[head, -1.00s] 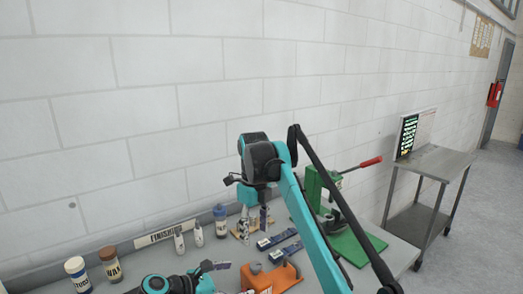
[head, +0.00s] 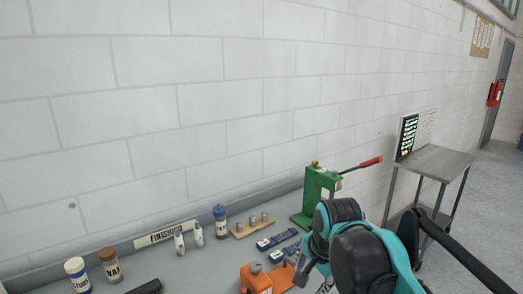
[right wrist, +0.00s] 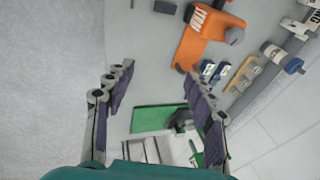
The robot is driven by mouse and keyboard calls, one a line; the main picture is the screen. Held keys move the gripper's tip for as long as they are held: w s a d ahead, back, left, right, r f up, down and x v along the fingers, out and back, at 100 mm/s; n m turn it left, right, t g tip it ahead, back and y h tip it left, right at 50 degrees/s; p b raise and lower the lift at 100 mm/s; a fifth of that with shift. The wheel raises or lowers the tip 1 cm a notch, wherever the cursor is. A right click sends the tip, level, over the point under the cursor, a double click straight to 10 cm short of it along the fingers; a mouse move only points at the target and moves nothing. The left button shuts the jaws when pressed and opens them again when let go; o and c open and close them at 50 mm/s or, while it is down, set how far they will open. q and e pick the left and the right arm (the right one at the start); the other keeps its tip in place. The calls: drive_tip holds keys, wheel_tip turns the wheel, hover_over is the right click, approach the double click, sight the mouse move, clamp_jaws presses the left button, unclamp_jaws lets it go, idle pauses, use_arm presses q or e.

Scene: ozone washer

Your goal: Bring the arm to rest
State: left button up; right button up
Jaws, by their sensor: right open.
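My right arm (head: 362,255) is folded at the lower right of the head view, in front of the bench's right end. In the right wrist view my right gripper (right wrist: 153,68) is open, its two fingers wide apart with nothing between them. The grey bench top (right wrist: 145,50) lies beyond the fingers. The gripper's fingers cannot be made out in the head view. My left gripper is not in view.
A green press (head: 318,195) with a red-tipped lever stands near the arm. An orange tool (head: 255,278), two blue tools (head: 278,240), a wooden peg block (head: 252,228) and several bottles (head: 220,220) stand on the bench. A metal cart (head: 440,162) is at the right.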

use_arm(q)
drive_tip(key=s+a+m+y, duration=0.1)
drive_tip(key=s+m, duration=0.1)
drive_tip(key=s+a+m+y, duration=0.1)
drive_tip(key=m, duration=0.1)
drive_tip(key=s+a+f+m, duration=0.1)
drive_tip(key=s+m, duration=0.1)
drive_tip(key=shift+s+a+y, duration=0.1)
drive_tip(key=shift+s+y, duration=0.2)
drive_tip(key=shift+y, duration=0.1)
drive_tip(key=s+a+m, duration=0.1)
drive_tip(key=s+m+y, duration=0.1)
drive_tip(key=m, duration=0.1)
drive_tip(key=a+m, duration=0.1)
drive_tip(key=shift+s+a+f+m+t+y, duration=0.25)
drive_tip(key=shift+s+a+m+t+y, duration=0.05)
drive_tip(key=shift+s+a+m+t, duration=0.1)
use_arm(e)
drive_tip(key=s+d+f+n+t, duration=0.1)
drive_tip(key=s+d+f+n, duration=0.2)
drive_tip(key=s+f+n, duration=0.2)
drive_tip(key=s+d+f+n+t, duration=0.2)
drive_tip(key=s+f+n, duration=0.3)
drive_tip(key=s+f, duration=0.4)
drive_tip(key=shift+d+f+n+h, duration=0.3)
drive_tip(key=shift+d+n, duration=0.1)
drive_tip(key=shift+d, duration=0.15)
